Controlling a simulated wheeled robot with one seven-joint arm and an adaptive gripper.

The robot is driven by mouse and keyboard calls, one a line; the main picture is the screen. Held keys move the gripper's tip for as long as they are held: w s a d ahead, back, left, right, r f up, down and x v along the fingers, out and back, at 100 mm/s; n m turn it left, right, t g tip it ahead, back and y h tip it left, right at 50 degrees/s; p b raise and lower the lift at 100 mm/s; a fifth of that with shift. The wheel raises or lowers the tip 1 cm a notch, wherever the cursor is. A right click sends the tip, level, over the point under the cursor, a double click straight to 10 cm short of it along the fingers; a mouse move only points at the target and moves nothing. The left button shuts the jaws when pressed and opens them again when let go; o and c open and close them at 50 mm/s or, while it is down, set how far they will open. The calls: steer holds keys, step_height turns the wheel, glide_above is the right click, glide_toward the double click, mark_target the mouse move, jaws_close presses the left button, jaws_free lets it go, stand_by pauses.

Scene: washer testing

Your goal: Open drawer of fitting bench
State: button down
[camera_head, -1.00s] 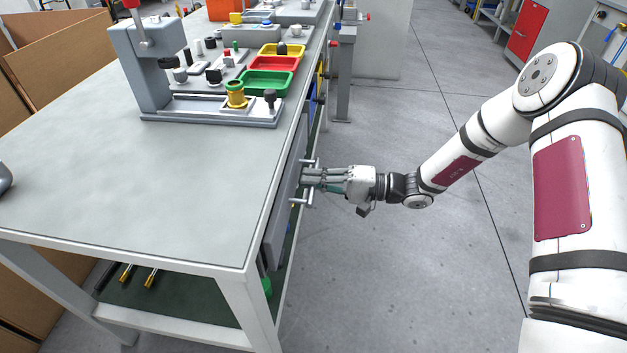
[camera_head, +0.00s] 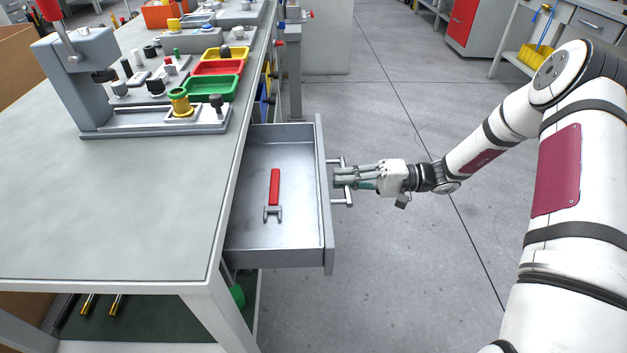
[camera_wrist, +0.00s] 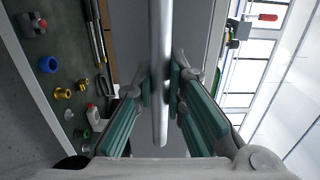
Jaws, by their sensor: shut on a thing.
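The drawer (camera_head: 290,240) of the fitting bench (camera_head: 130,215) stands well out from the bench's right side in the head view. Inside it lies a tool with a red handle and a grey forked end (camera_head: 274,190). The bar handle (camera_head: 347,192) is on the drawer's outer face. My gripper (camera_head: 342,177) is shut on the handle from the right. In the wrist view the handle (camera_wrist: 159,50) runs upright between the two green-padded fingers of my gripper (camera_wrist: 160,88).
A grey press-like fixture (camera_head: 90,85) and yellow, red and green trays (camera_head: 208,90) stand on the bench top. A lower shelf (camera_head: 130,325) holds several tools. The floor (camera_head: 400,270) right of the drawer is clear. A red cabinet (camera_head: 462,25) stands far back.

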steer(key=d, duration=0.7)
steer(key=shift+s, duration=0.15)
steer(key=c, duration=1.6)
jaws_free()
steer(key=d, duration=1.2)
steer(key=shift+s, duration=0.2)
